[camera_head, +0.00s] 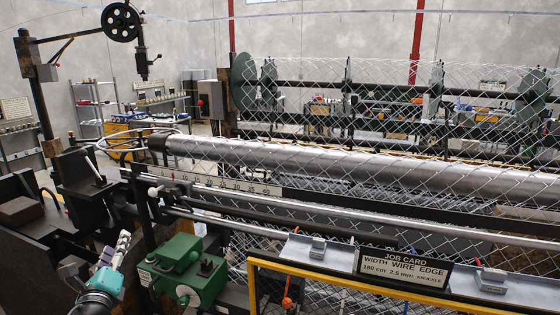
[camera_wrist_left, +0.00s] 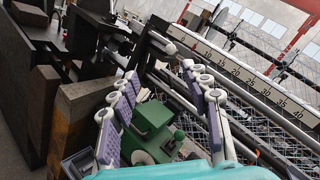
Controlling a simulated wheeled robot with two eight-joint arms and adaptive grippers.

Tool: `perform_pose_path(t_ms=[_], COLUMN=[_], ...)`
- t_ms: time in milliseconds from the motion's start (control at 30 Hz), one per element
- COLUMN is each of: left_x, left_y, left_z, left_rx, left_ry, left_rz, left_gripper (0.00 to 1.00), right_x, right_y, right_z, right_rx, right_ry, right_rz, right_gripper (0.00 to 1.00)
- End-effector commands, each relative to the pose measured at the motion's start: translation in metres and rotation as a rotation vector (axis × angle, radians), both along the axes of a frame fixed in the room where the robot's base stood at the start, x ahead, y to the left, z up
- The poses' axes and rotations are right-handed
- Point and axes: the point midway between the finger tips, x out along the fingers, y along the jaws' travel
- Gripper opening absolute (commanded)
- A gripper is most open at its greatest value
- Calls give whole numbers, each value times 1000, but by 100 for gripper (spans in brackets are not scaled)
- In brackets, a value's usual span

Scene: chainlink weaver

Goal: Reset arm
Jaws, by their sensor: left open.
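My left gripper (camera_head: 115,247) shows at the lower left of the head view, with its teal wrist below it. In the left wrist view its two purple-padded fingers (camera_wrist_left: 162,75) stand wide apart with nothing between them. Past the fingers is a green machine housing (camera_wrist_left: 152,115) with a round green knob on a lever. The same green housing (camera_head: 180,265) stands just right of the gripper in the head view. I cannot tell the exact gap between them. My right gripper is in neither view.
A long steel roller (camera_head: 330,168) and a numbered scale bar (camera_head: 225,184) cross the machine, with wire mesh (camera_head: 400,110) above and behind. A job card (camera_head: 403,269) stands on a grey shelf with a yellow rail at the front right. Dark machine blocks (camera_head: 85,170) stand at the left.

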Motion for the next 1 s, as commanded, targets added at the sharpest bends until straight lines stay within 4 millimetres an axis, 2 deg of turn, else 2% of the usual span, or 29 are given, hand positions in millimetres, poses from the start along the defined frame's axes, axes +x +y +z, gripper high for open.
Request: perform_pose_path(t_ms=[33,167,267,367,400,500,600,700,800,900,1000], left_x=[-6,-25,-47,-75,-86,-117,-148,-175,-195,-206,-209], left_y=[-6,-17,-35,-63,-77,-116,-154,-187,-210,-221,-225], left_z=[-15,-51,-103,-169,-196,-257,-308,-344,-365,-374,-376], left_rx=[-107,-470,-837,-1222,-1363,-1677,-1917,-2084,-2181,-2229,-2242], left_ry=[-22,-80,-111,-112,-102,-60,0,60,105,130,136], left_rz=[18,91,170,276,324,459,604,736,838,893,912], left_gripper=[47,47,47,47,47,47,47,47,47,47,47], right_x=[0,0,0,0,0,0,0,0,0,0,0], right_y=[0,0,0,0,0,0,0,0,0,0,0], right_z=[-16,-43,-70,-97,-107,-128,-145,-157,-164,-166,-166], right_rx=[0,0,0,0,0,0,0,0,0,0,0], right_ry=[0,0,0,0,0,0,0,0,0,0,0], right_rz=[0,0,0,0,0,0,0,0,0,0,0], right_gripper=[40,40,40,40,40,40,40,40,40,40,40])
